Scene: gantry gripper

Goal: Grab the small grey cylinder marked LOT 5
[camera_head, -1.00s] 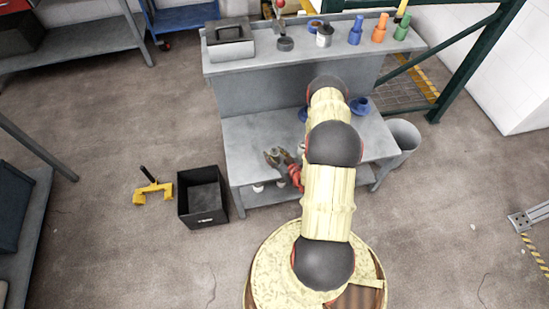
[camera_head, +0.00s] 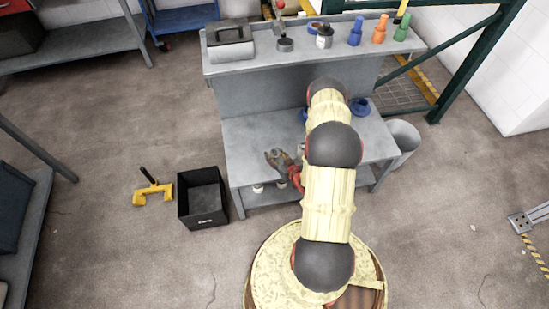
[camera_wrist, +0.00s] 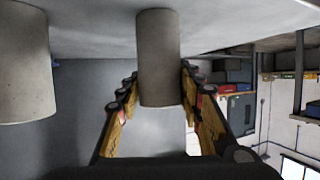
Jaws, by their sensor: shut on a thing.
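In the wrist view a plain grey cylinder (camera_wrist: 159,38) stands between the two fingers of my gripper (camera_wrist: 159,76), which is shut on it. The picture is turned over, so the grey surface shows at the top. I see no LOT 5 marking on the side that faces the camera. A second, wider-looking grey cylinder (camera_wrist: 24,65) is at the left, apart from the fingers.
A blue dish (camera_head: 360,106) is on the lower top, right of my arm. A black bin (camera_head: 202,196) and grey bucket (camera_head: 404,138) flank the bench.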

